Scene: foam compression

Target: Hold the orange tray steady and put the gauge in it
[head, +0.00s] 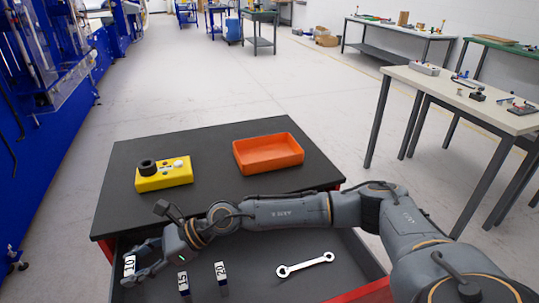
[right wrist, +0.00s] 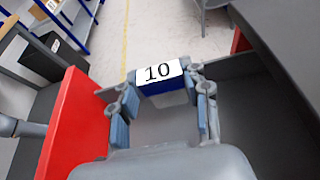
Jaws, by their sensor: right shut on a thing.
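The orange tray (head: 268,154) sits on the dark top of the cabinet, towards its right side, and looks empty. My right gripper (head: 138,274) reaches across to the left end of the open drawer. It is shut on a gauge block marked 10 (head: 129,265). In the right wrist view the block (right wrist: 160,78) has a white numbered face and a dark blue side, and it sits between the fingertips (right wrist: 161,92). Two more numbered blocks, 15 (head: 183,284) and 20 (head: 221,278), stand in the drawer. My left gripper is not in view; nothing is seen holding the tray.
A yellow device (head: 164,179) with a black ring stands left of the tray on the cabinet top (head: 215,158). A white wrench (head: 305,264) lies in the drawer. My right forearm spans the cabinet's front edge. A pale workbench (head: 470,97) stands at right.

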